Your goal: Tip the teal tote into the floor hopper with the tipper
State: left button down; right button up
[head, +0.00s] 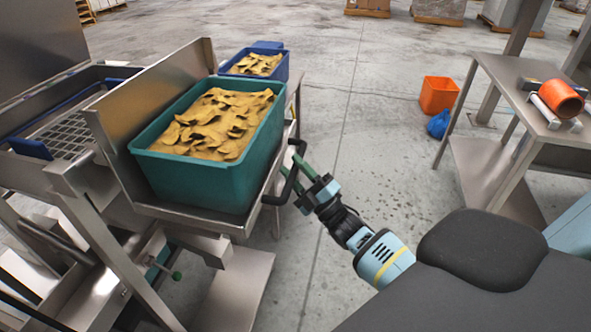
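The teal tote (198,182) is upright on the steel tipper (153,92), full of yellow-brown chip-like pieces (215,125). A black handle (284,188) sticks out from the tipper's right side. The floor hopper (70,135), with a metal grate and blue edging, is left of the tipper, partly hidden by the tipper's raised plate.
A blue tote (279,70) with similar pieces stands behind the teal one. A steel table (510,82) with an orange roll (561,98) is at right. The middle floor is clear.

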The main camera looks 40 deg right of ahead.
jog(key=shift+c, duration=0.2)
grip_shut()
pick_arm(q)
jog(key=shift+w+r, duration=0.1)
jog(key=shift+w, duration=0.25)
pick_arm(e)
jog(key=shift+r, duration=0.1)
